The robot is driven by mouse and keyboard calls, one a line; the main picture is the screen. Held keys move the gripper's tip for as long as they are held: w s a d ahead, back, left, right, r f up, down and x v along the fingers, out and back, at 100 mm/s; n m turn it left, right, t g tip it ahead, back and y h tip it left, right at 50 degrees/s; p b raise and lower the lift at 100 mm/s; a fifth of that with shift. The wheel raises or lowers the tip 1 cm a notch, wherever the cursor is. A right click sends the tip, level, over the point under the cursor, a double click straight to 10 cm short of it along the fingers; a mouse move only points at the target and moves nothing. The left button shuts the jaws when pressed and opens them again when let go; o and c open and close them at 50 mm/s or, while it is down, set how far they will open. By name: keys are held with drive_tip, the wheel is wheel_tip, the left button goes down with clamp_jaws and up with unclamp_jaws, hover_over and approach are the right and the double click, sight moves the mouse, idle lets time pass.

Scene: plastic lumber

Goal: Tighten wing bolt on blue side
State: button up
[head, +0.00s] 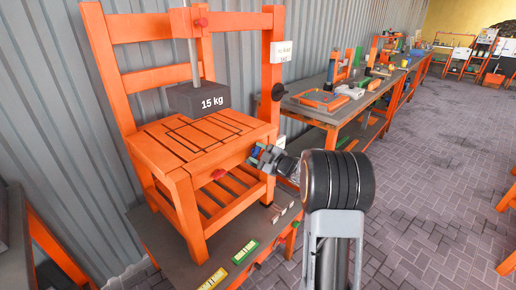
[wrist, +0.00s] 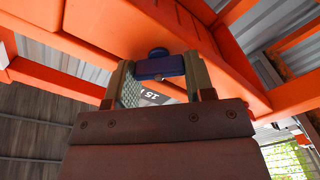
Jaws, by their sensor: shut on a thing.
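The blue wing bolt (wrist: 160,67) sits at the edge of the orange wooden frame, with its round blue shaft end behind the wing. My gripper (head: 259,157) reaches the frame's seat-level rail from the right. In the wrist view its two fingers stand on either side of the blue wing and are shut on it. In the head view the fingers mostly hide the bolt. The orange chair-like stand (head: 150,78) bears a dark 15 kg weight (head: 188,99) hanging over its slatted seat. A red wing bolt (head: 218,174) shows on the front rail.
The stand rests on a low grey-topped bench (head: 176,262) with green (head: 245,252) and yellow (head: 213,280) labelled blocks. A workbench (head: 318,112) with tools stands behind.

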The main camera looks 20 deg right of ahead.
drive_tip(key=m+p, duration=0.1)
drive_tip(key=m, duration=0.1)
drive_tip(key=m+p, duration=0.2)
drive_tip(key=shift+r+m+p, duration=0.2)
drive_tip(key=shift+m+p, duration=0.1)
drive_tip(key=shift+d+f+m+p, duration=0.1)
drive_tip(key=shift+f+m+p, duration=0.05)
drive_tip(key=shift+m+p, duration=1.4)
drive_tip(key=shift+m, duration=0.45)
drive_tip(key=o, duration=0.9)
drive_tip(key=v, duration=1.3)
drive_tip(key=shift+s+d, duration=0.1)
drive_tip(key=shift+s, duration=0.25)
